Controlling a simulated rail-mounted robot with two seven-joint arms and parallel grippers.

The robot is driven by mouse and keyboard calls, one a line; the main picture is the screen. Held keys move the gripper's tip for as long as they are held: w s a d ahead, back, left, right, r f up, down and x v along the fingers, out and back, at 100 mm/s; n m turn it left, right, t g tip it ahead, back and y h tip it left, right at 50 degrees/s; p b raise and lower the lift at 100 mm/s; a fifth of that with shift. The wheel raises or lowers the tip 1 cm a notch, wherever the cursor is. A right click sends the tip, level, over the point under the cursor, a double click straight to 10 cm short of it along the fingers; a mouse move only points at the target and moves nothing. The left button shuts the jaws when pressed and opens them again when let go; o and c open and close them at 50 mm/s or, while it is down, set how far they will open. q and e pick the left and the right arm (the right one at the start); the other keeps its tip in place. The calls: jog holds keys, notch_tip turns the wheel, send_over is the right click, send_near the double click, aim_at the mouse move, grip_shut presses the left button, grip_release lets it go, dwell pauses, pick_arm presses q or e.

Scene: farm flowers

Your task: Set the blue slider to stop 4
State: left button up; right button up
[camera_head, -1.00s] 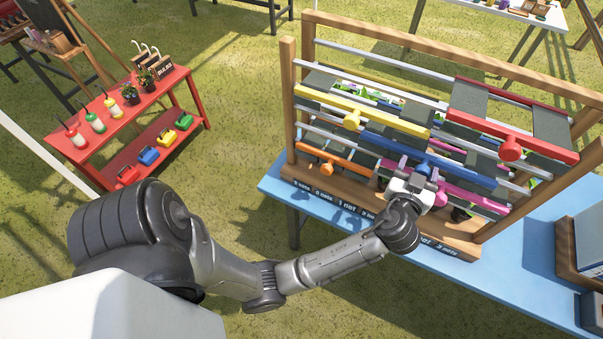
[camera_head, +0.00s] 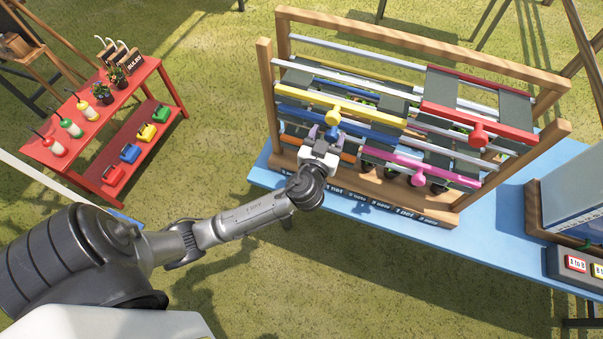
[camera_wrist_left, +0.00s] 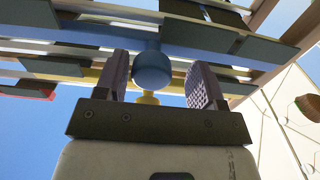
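The blue slider's round knob (camera_head: 333,131) is on the left half of the wooden rack (camera_head: 264,90), just below the yellow slider (camera_head: 350,108). Its blue bar is partly hidden behind the yellow one. My left gripper (camera_head: 324,142) is at the blue knob. In the left wrist view the blue knob (camera_wrist_left: 152,71) sits between the two fingers of my left gripper (camera_wrist_left: 158,82), with a visible gap on the right side, so the fingers are open around it. The blue bar (camera_wrist_left: 200,36) runs above. My right gripper is out of view.
A red slider (camera_head: 478,134) is on the upper right and a pink slider (camera_head: 418,178) on the lower right. An orange slider (camera_head: 293,141) is low on the left, partly hidden by my gripper. The rack stands on a blue table (camera_head: 500,200); a red shelf stand (camera_head: 85,155) is left.

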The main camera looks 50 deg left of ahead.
pick_arm(q)
jog(key=s+d+f+m+g+b, duration=0.1)
jog(key=s+d+m+b, duration=0.1)
jog(key=s+d, duration=0.4)
jog(key=shift+s, duration=2.85)
jog(key=shift+d+f, duration=0.1)
